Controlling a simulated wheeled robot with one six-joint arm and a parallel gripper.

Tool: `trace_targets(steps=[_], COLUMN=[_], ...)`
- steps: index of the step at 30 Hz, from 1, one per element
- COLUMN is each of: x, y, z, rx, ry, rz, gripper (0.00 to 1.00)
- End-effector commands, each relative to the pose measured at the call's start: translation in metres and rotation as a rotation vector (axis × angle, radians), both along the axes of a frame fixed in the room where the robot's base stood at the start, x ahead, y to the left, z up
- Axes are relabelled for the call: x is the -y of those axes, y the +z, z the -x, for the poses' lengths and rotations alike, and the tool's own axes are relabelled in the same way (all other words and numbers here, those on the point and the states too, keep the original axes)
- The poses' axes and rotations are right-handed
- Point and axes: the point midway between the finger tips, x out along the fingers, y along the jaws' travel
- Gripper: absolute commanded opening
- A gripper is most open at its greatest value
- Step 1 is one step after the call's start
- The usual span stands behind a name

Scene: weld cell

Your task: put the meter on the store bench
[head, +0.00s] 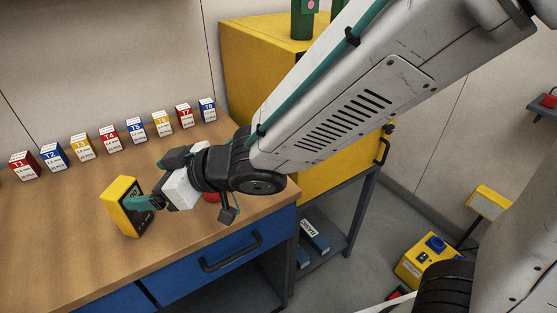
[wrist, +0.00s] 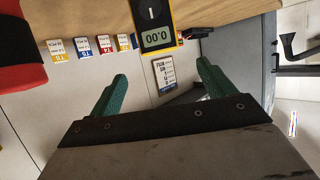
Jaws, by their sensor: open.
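The meter (head: 122,205) is a yellow block with a dark face. It stands upright on the wooden-topped bench (head: 60,243), near the front edge in the head view. In the wrist view the meter (wrist: 158,38) shows its display and dial, beyond the fingertips and roughly between them. My gripper (head: 147,203) is at the meter's right in the head view, its teal fingers overlapping the meter's face. In the wrist view my gripper (wrist: 158,69) has its fingers wide apart with nothing between the tips. Whether a finger touches the meter I cannot tell.
A row of several small labelled boxes (head: 109,138) stands along the back of the bench. A red object (head: 212,196) is partly hidden behind my gripper. A yellow cabinet (head: 250,70) stands at the bench's right. A yellow case (head: 425,258) is on the floor.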

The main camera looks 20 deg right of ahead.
Motion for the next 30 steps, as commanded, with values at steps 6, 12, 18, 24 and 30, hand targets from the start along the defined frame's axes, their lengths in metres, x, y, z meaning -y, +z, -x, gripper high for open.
trace_targets(steps=[6,12,18,24,30], x=[0.040,0.185,0.320,0.368,0.372], y=[0.007,0.023,0.030,0.035,0.040], z=[-0.029,-0.064,-0.003,0.093,0.139], rx=[0.008,-0.095,-0.415,-0.768,-0.933], ry=[-0.144,-0.574,-0.917,-1.020,-1.006], rz=[0.072,0.311,0.509,0.578,0.586], gripper=[0.82,0.82,0.82,0.82,0.82])
